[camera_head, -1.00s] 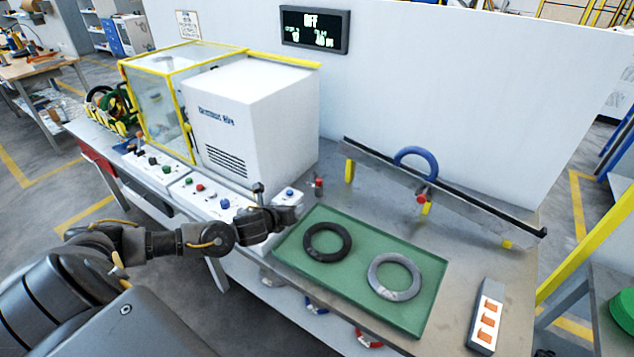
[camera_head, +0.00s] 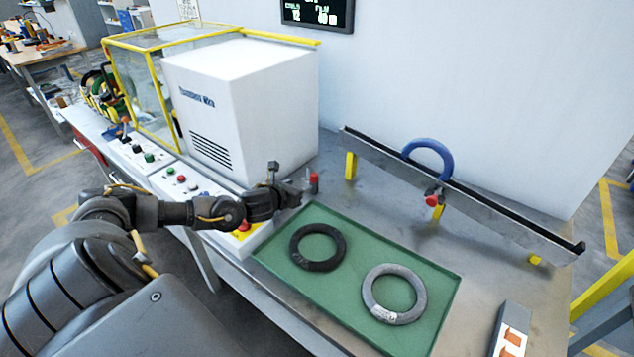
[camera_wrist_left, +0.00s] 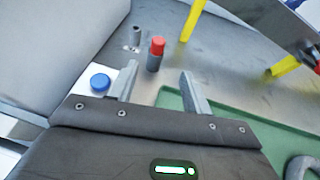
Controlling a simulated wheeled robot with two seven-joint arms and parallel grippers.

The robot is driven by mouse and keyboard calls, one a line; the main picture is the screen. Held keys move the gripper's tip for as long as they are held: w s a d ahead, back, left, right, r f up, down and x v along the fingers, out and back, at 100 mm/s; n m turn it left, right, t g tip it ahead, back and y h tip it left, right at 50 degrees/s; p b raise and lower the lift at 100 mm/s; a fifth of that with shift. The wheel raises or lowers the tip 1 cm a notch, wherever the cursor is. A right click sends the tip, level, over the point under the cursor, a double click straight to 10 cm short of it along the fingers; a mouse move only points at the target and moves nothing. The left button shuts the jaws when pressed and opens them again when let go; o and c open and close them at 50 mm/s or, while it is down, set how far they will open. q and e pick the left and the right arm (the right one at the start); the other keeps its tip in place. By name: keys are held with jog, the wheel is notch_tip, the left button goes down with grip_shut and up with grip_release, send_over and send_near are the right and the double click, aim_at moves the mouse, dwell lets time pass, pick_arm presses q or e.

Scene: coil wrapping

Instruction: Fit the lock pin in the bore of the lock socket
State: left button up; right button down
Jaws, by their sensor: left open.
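The lock pin (camera_head: 314,182), a grey cylinder with a red top, stands upright on the metal bench; it also shows in the left wrist view (camera_wrist_left: 156,54). My left gripper (camera_head: 297,194) is low over the bench beside the pin. In the left wrist view its two fingers (camera_wrist_left: 159,76) are apart and empty, with the pin just beyond the gap between their tips. A short grey tube on a small plate (camera_wrist_left: 136,36), possibly the lock socket, stands just behind the pin; its bore is not clear. My right gripper is out of view.
A green mat (camera_head: 270,259) holds a black ring (camera_head: 304,264) and a grey ring (camera_head: 372,302). A slanted rail (camera_head: 490,223) carries a blue ring (camera_head: 428,147) and a red knob (camera_head: 432,201). A white machine box (camera_head: 230,110) stands close left of the pin.

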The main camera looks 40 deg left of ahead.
aim_at(312, 178)
pick_arm(q)
jog(key=p+x, duration=0.1)
jog(key=x, duration=0.4)
jog(key=shift+a, duration=0.15)
jog(key=shift+w, duration=0.2)
jog(key=p+x, duration=0.1)
jog(key=x, duration=0.3)
jog(key=shift+w+a+f, duration=0.15)
jog(key=shift+w+f, duration=0.1)
jog(key=shift+w, duration=0.05)
grip_shut()
